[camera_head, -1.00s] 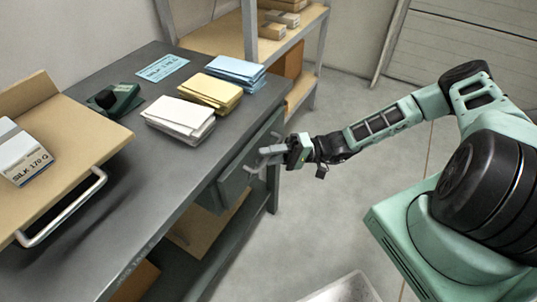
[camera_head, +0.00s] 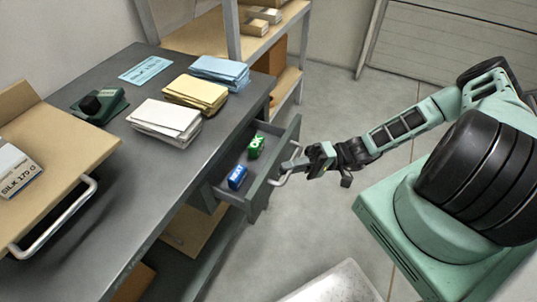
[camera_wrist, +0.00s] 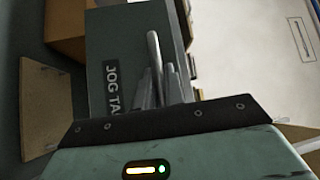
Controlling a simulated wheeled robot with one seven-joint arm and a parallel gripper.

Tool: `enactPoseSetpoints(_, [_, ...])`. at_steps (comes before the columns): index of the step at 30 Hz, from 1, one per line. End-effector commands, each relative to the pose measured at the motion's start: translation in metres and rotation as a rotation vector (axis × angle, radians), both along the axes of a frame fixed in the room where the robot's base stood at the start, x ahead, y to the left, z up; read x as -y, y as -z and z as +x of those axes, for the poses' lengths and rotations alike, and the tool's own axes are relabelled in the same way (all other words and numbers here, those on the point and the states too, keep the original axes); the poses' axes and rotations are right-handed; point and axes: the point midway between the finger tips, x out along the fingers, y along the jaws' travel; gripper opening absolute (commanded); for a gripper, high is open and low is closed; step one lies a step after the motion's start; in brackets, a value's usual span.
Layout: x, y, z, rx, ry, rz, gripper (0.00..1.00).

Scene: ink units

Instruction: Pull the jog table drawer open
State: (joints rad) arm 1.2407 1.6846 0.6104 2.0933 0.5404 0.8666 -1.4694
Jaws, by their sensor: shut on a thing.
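The jog table drawer (camera_head: 232,190) stands pulled out from the right side of the dark grey jog table (camera_head: 190,160). Inside it lie a green block (camera_head: 256,145) and a blue block (camera_head: 237,177), both with white lettering. My gripper (camera_head: 288,168) is shut on the drawer's handle (camera_head: 278,182) at the drawer front. In the wrist view the handle (camera_wrist: 154,50) runs up from between the fingers (camera_wrist: 160,90), in front of the dark drawer front (camera_wrist: 115,35) with its partly hidden "JOG TA" label.
White (camera_head: 165,120), yellow (camera_head: 195,93) and blue (camera_head: 220,70) paper stacks lie on the tabletop, beside a green device with a black knob (camera_head: 98,103). A tan board with a metal handle (camera_head: 60,215) is at the left. Floor right of the drawer is clear.

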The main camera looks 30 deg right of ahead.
Motion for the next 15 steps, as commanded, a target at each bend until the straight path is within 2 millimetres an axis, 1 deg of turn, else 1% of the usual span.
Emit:
enactPoseSetpoints(1, [0.011,-0.001,-0.011,-0.003,0.007,-0.004,0.00])
enactPoseSetpoints(6, [0.037,0.000,-0.048,-0.002,0.005,-0.003,0.00])
enactPoseSetpoints(12, [0.063,0.000,-0.084,-0.002,0.004,-0.004,0.00])
enactPoseSetpoints(15, [0.072,0.001,-0.097,-0.002,0.003,-0.003,0.00])
